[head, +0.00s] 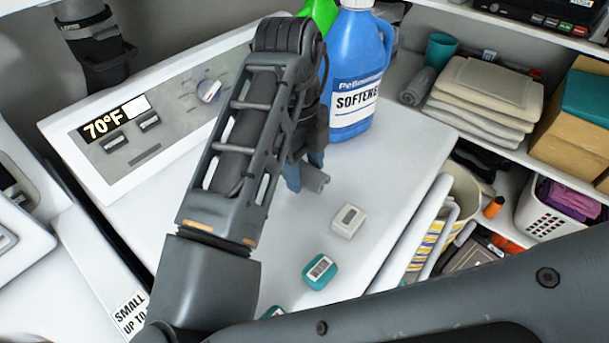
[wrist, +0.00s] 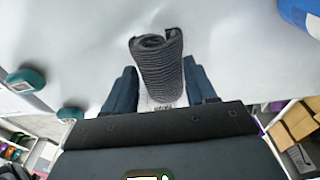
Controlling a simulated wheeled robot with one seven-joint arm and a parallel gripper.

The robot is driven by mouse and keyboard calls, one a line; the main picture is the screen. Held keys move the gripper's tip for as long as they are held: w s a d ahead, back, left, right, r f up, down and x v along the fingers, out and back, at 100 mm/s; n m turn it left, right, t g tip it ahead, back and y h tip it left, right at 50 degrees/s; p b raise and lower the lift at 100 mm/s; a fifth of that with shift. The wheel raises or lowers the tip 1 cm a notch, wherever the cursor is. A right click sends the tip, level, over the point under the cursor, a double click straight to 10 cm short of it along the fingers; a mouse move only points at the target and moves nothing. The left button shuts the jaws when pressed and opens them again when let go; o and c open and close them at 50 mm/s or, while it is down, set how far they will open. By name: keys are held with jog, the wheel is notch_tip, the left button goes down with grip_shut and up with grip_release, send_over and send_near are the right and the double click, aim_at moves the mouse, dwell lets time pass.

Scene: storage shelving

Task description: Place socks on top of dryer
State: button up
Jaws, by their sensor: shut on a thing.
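The white dryer (head: 400,170) fills the middle of the head view, with its control panel (head: 150,115) along the back. My gripper (head: 304,182) is low over the dryer top, mostly hidden behind my own arm in the head view. In the wrist view my gripper (wrist: 160,82) has its two dark blue fingers on either side of a rolled, ribbed dark grey pair of socks (wrist: 158,62) and is shut on it. The white dryer top (wrist: 85,40) lies behind the socks. I cannot tell whether the socks touch the surface.
A blue softener bottle (head: 350,75) stands on the dryer beside my arm, with a green bottle (head: 319,14) behind it. A pale grey box (head: 347,221) and teal boxes (head: 320,271) lie nearer. Shelves at right hold folded towels (head: 487,90) and a grey roll (head: 418,87).

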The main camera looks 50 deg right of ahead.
aim_at(305, 179)
jog(key=shift+f, duration=1.45)
jog(key=shift+f, duration=0.1)
jog(key=o, duration=1.1)
jog(key=shift+c, duration=0.2)
jog(key=r, duration=0.4)
jog(key=w+r, duration=0.1)
jog(key=r, duration=0.7)
jog(key=shift+w+r, duration=0.1)
jog(key=shift+w, duration=0.05)
